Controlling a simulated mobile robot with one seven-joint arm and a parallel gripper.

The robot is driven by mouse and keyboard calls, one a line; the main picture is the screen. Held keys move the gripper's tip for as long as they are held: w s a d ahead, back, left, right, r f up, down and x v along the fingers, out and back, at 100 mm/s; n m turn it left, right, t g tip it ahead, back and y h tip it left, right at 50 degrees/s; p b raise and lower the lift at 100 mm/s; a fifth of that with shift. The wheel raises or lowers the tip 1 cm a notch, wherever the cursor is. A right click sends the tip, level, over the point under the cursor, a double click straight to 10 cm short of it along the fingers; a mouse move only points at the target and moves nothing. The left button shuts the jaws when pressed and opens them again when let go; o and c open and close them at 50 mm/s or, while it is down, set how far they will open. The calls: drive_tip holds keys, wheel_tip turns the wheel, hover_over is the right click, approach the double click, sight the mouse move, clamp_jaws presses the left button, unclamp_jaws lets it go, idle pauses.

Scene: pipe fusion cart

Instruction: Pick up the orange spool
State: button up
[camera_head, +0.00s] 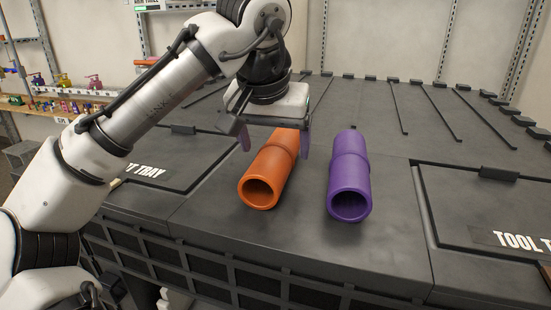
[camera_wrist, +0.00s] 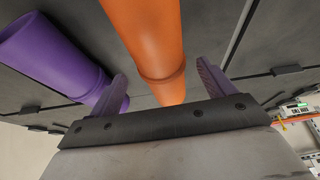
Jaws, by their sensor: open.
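The orange spool (camera_head: 265,175) is a hollow pipe with a raised collar, lying on the dark cart top. Its open end faces the head camera, and its far end is hidden behind my gripper. My gripper (camera_head: 275,142) is open and above the far part of the spool, one purple finger to each side. In the wrist view the orange spool (camera_wrist: 155,50) runs between the two fingers of my gripper (camera_wrist: 165,85). I cannot tell how far down beside the spool the fingertips reach.
A purple spool (camera_head: 349,180) lies parallel on the right with a gap between; it shows at the left in the wrist view (camera_wrist: 50,55). A tool tray lid (camera_head: 480,200) is at the right, another tray lid (camera_head: 170,150) at the left. Shelves with small coloured parts (camera_head: 70,85) stand behind left.

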sight(274, 147)
drive_tip(key=shift+x, duration=2)
drive_tip(key=shift+a, duration=0.1)
drive_tip(key=c, duration=1.2)
drive_tip(key=shift+r, duration=0.2)
wheel_tip(274, 147, up, 20)
drive_tip(key=p, duration=0.1)
drive_tip(key=shift+p, duration=0.35)
drive_tip(key=shift+f, duration=0.15)
